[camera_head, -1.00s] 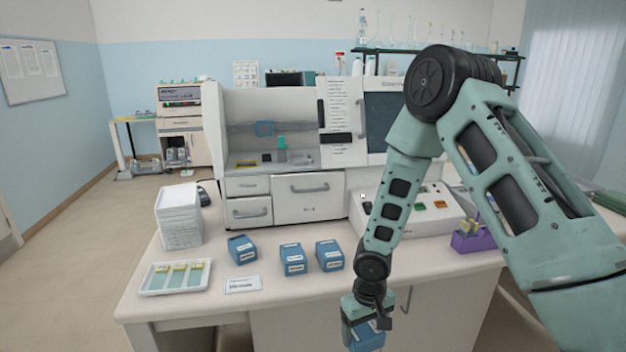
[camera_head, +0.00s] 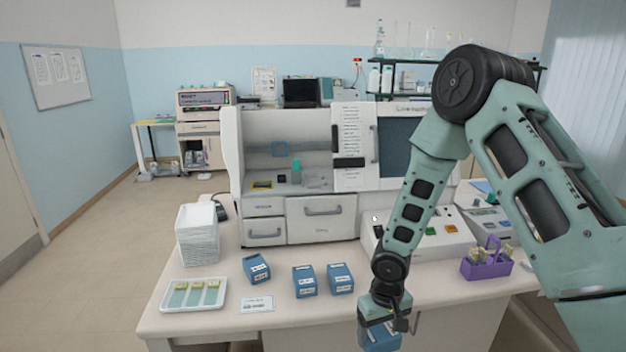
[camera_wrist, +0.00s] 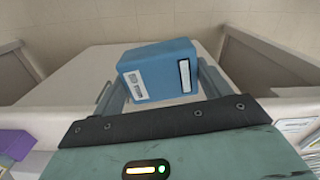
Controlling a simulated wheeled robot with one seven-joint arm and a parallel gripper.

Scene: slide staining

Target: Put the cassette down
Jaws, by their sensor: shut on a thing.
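A blue cassette (camera_wrist: 160,70) with white labels is held between my gripper's two fingers in the wrist view. In the head view my gripper (camera_head: 380,322) points down at the bench's front edge, with the held blue cassette (camera_head: 381,341) below it, partly cut off by the picture's bottom. The gripper is shut on it. Three similar blue cassettes stand apart on the bench: a left one (camera_head: 256,268), a middle one (camera_head: 304,281) and a right one (camera_head: 340,278). They are to the left of my gripper.
A white slide tray (camera_head: 166,306) and a label card (camera_head: 257,304) lie at the front left. A stack of white trays (camera_head: 197,235) stands behind. A purple rack (camera_head: 486,267) and a white device (camera_head: 425,240) are to the right. The staining machine (camera_head: 320,218) stands at the back.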

